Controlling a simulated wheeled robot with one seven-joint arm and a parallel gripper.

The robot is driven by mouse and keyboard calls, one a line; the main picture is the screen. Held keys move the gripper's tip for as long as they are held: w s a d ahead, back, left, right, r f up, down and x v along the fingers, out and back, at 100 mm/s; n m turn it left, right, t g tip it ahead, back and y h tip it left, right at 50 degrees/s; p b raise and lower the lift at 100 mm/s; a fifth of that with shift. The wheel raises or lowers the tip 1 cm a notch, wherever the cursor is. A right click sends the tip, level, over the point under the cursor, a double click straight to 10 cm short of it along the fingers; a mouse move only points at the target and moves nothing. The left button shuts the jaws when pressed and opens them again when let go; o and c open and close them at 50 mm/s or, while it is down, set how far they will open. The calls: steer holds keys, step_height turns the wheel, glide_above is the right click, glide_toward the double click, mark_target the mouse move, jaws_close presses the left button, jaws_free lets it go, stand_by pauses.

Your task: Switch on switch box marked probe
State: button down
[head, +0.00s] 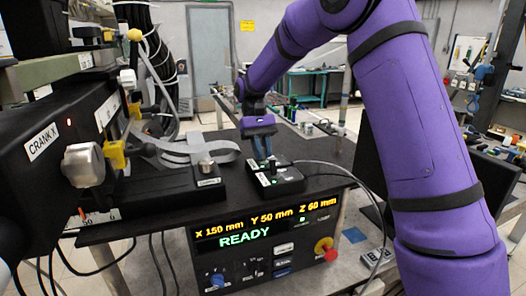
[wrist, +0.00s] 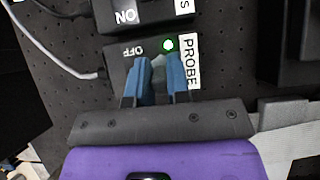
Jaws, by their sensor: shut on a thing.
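In the head view my gripper (head: 263,158) points down at the switch boxes on the dark bench top.
A second switch box (wrist: 135,14), marked ON with a label ending in S, stands close by. A cable (wrist: 55,45) runs beside the boxes. The console (head: 262,240) reads READY. The crank unit (head: 55,150) stands at left; grey ribbon cable (head: 195,148) lies between.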

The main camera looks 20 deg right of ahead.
stand_by(0.4)
steer(key=c, duration=1.1)
jaws_free()
steer(key=shift+w, duration=0.1)
steer(key=v, duration=1)
steer(key=shift+w+r, duration=0.25)
steer(key=shift+w, duration=0.05)
